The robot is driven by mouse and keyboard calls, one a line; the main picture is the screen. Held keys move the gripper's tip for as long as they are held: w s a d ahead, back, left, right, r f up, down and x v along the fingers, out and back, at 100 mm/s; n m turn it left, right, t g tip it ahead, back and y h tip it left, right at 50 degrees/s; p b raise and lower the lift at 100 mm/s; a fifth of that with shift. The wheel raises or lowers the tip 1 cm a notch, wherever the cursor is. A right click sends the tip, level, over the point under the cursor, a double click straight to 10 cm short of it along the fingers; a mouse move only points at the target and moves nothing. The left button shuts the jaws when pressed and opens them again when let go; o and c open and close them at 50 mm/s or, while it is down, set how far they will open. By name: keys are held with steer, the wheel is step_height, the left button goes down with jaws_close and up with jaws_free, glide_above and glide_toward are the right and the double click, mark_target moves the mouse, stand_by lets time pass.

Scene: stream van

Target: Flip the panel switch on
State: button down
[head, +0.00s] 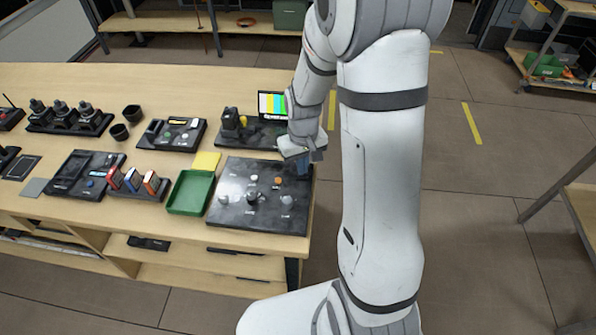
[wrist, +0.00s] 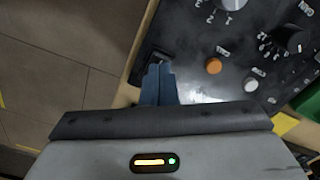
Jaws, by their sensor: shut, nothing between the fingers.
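The black control panel (head: 270,222) lies at the right front corner of the wooden table, and part of it shows in the wrist view (wrist: 192,38). My gripper (head: 303,167) is shut and empty, pointing down at the panel's far right corner. In the wrist view its blue-grey fingertips (wrist: 159,68) are together over the panel's edge, beside a small dark fitting. I cannot tell whether they touch it. The fingers partly hide that fitting, and I cannot read a switch position. An orange button (wrist: 213,66) and a white button (wrist: 250,85) sit nearby.
A dark knob (wrist: 288,40) with a numbered dial is on the panel. A green tray (head: 190,193) and a yellow pad (head: 206,161) lie left of it. A small colour-bar monitor (head: 272,105) stands behind. Open floor lies to the right.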

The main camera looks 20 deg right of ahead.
steer(key=shift+f+b, duration=0.4)
steer(key=shift+f, duration=0.15)
steer(key=shift+r, duration=0.1)
steer(key=shift+r+p, duration=2.4)
steer(key=shift+r, duration=1.15)
